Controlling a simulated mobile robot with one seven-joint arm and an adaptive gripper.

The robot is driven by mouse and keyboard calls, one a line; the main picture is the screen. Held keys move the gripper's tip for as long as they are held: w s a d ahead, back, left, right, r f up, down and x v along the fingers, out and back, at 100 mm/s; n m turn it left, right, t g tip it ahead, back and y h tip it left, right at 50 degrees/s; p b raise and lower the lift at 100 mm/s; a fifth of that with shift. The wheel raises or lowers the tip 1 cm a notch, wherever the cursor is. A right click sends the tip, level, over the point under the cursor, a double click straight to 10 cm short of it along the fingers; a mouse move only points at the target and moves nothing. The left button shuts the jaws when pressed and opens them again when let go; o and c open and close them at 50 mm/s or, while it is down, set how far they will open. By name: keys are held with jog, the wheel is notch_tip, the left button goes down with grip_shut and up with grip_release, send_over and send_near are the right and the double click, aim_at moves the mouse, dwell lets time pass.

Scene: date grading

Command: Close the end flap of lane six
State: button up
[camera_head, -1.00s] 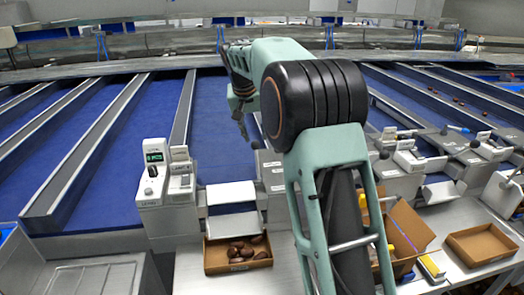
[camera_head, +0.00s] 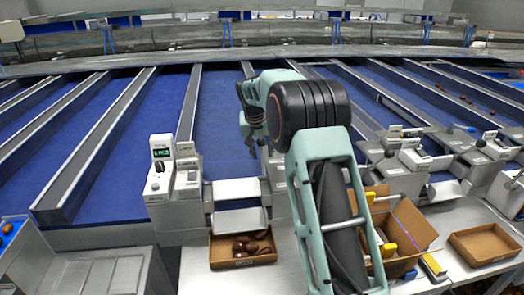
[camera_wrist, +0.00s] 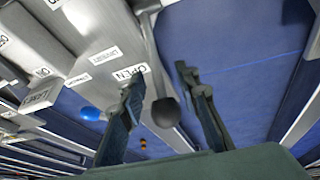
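My gripper (camera_head: 250,143) hangs over the blue lane bed beside a grey metal housing, partly hidden behind my arm in the head view. In the wrist view my gripper (camera_wrist: 160,95) is open, its two dark fingers apart. A lever with a round dark knob (camera_wrist: 166,112) shows in the gap between the fingers; I cannot tell whether they touch it. The housing beside it carries an "OPEN" label (camera_wrist: 129,73). Another label (camera_wrist: 40,97) looks like a lane label, but its number is not clear. The end flap itself cannot be made out for certain.
A control box with a green display (camera_head: 161,153) stands left of a pale chute (camera_head: 238,220). Below it, a cardboard tray (camera_head: 226,262) holds several dates. A larger open carton (camera_head: 410,225) and an empty tray (camera_head: 485,243) stand right. Similar lane units (camera_head: 415,158) stand beyond my arm.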

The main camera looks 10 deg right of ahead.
jog(key=shift+c, duration=0.7)
grip_shut()
jog(key=shift+r, duration=0.1)
jog(key=shift+w+r, duration=0.1)
